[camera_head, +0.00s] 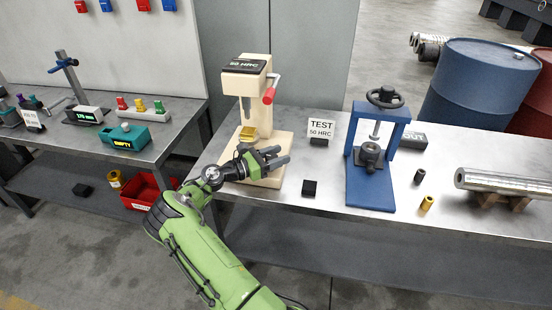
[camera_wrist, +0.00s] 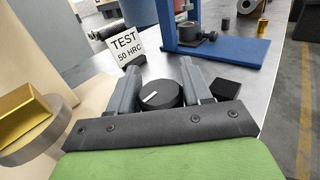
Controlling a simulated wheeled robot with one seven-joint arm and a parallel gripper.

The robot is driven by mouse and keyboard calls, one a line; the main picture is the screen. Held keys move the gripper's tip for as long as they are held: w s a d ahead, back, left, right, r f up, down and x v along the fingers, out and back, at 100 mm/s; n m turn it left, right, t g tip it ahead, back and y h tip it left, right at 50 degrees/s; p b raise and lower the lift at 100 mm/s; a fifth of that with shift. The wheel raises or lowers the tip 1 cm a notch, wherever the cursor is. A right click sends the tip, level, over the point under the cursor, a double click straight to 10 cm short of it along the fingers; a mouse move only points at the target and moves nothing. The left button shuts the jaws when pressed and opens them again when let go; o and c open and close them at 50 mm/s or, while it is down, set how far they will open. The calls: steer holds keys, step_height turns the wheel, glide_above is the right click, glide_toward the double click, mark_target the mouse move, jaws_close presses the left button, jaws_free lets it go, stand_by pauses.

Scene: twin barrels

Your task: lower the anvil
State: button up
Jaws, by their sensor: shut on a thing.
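The cream hardness tester (camera_head: 251,92) stands on the metal bench, with a dark display reading 50 HRC on top and a red-handled lever (camera_head: 269,93) at its right. A gold block (camera_head: 248,132) sits on its round grey anvil; the anvil (camera_wrist: 42,142) and block also show at the left of the wrist view. My gripper (camera_head: 277,157) is low in front of the tester, below and right of the anvil. In the wrist view its two fingers are shut on a round black knob (camera_wrist: 160,94) with a white mark. The knob is mostly hidden in the head view.
A TEST 50 HRC sign (camera_head: 321,128) and a small black block (camera_head: 309,188) stand right of my gripper. A blue press (camera_head: 370,185), small cylinders and a steel shaft (camera_head: 500,180) are further right. Another bench (camera_head: 90,150) stands left.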

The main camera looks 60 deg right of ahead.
steer(key=m+g, duration=0.1)
steer(key=m+g+y+b, duration=0.1)
steer(key=g+y+b, duration=0.1)
steer(key=shift+s+a+f+m+g, duration=0.1)
steer(key=shift+f+m+g, duration=0.15)
steer(key=shift+m+g, duration=0.15)
steer(key=shift+s+a+r+m+g+y+b, duration=0.1)
steer(key=shift+m+g+y+b, duration=0.55)
steer(key=shift+m+g+y, duration=0.25)
steer(key=shift+s+a+r+m+g+y+b, duration=0.1)
steer(key=shift+m+g+y+b, duration=0.55)
steer(key=shift+y, duration=0.35)
steer(key=shift+m+g+y, duration=0.35)
steer(key=shift+y, duration=0.25)
steer(key=o, duration=1)
steer(key=shift+s, duration=0.1)
steer(key=shift+c, duration=0.2)
steer(key=shift+r, duration=0.1)
